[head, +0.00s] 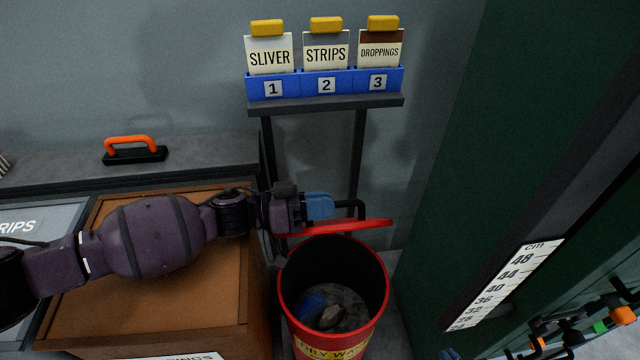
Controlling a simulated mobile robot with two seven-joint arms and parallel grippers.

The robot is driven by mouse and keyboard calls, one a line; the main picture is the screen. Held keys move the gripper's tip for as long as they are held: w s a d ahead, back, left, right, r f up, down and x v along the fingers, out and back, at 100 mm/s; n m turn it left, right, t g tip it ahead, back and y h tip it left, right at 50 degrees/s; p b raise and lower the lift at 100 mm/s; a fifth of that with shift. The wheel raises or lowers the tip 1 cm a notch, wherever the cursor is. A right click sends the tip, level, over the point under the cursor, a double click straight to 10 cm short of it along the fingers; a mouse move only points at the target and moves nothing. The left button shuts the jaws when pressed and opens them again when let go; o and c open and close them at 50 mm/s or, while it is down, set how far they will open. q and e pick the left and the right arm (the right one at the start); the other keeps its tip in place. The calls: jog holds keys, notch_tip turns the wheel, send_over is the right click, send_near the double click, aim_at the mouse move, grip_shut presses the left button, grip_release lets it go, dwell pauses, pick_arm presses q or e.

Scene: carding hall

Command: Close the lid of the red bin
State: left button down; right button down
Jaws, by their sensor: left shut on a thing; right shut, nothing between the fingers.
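The red bin (287,296) stands on the floor at the bottom centre, its mouth open and dark waste (345,300) inside. Its red lid (350,226) shows nearly edge-on at the back rim, standing up and clear of the opening. A black handle (351,205) sits on the lid's far side. My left gripper (322,206), with blue fingers, comes in from the left and is shut on this handle. Only a small blue tip of my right gripper (450,353) shows at the bottom edge, apart from the bin; it is shut and empty.
A brown-topped box (165,290) stands close left of the bin. Behind is a stand (325,104) with blue numbered holders and cards. A green machine panel (500,130) with a cm scale (505,283) rises to the right. An orange handle (130,142) lies at the back left.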

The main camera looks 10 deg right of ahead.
pick_arm(q)
jog(key=shift+s+f, duration=0.15)
jog(key=shift+s, duration=0.35)
jog(key=shift+s+f, duration=0.15)
jog(key=shift+f, duration=0.05)
pick_arm(e)
jog(key=shift+s+r, duration=0.15)
jog(key=shift+s+d, duration=0.1)
pick_arm(q)
jog(key=c, duration=1.1)
grip_release()
jog(key=shift+r, duration=0.15)
jog(key=shift+r+p, duration=0.3)
jog(key=shift+r, duration=0.05)
notch_tip(320, 180, up, 19)
jog(key=p, duration=0.4)
pick_arm(e)
notch_tip(320, 180, up, 4)
jog(key=shift+s+d+f, duration=0.1)
jog(key=shift+d+f, duration=0.05)
jog(key=shift+f, duration=0.05)
